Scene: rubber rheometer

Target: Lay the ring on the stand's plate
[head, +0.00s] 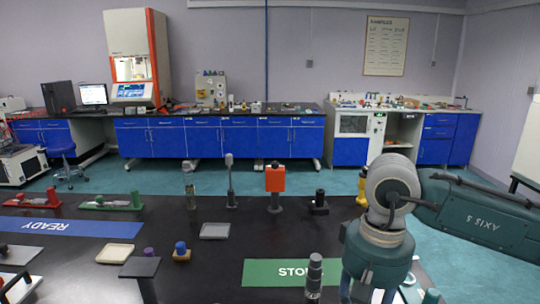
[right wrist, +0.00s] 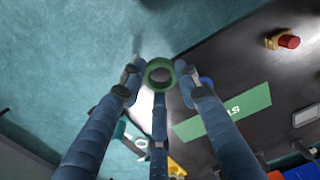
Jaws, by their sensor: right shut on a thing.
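The ring (right wrist: 160,64) is dark green and round with an open middle. In the right wrist view it sits between the fingertips of my right gripper (right wrist: 160,78), which is shut on it. In the head view my right gripper (head: 368,288) points down at the bottom edge, right of the green STOP mat; its fingertips and the ring are cut off or hidden there. A dark square plate on a post (head: 140,267), which looks like the stand, is at the lower left of the bench, well left of the gripper. My left gripper is not in view.
A blue-topped peg (head: 181,250), a grey tray (head: 215,231) and an orange-headed post (head: 275,180) stand farther left and back. Bare bench lies between them.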

